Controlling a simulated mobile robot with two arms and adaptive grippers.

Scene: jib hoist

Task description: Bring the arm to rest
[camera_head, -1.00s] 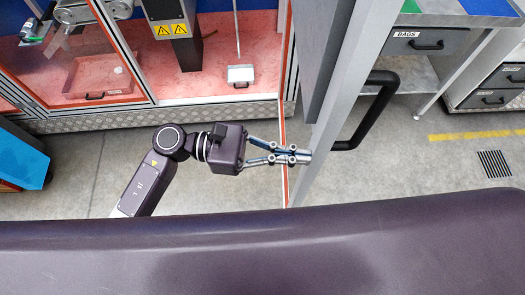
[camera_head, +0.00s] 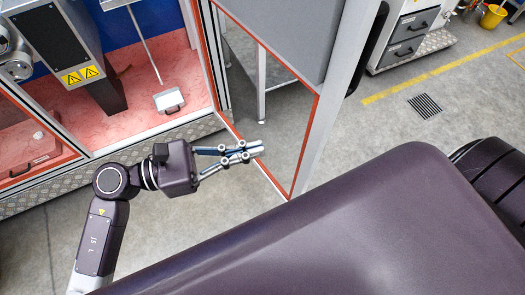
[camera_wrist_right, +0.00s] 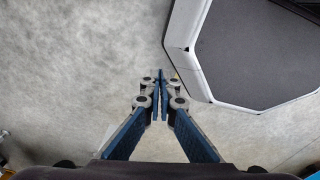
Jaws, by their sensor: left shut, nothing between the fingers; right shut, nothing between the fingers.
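My left gripper (camera_head: 256,148) is shut and empty in the head view. Its fingertips are in front of the lower part of an open, red-edged door (camera_head: 285,125); I cannot tell whether they touch it. My left arm comes up from the lower left. My right gripper (camera_wrist_right: 160,75) shows in the right wrist view, shut with nothing between its fingers, above the grey floor. The right arm does not show in the head view.
An enclosure with a pink floor (camera_head: 140,120) stands at the left, with a white dustpan-like scoop (camera_head: 168,101) inside. A drawer cabinet (camera_head: 408,40) stands at the back right. A white-rimmed dark grey shape (camera_wrist_right: 255,60) is right of my right gripper. Open floor (camera_head: 390,125) lies at the right.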

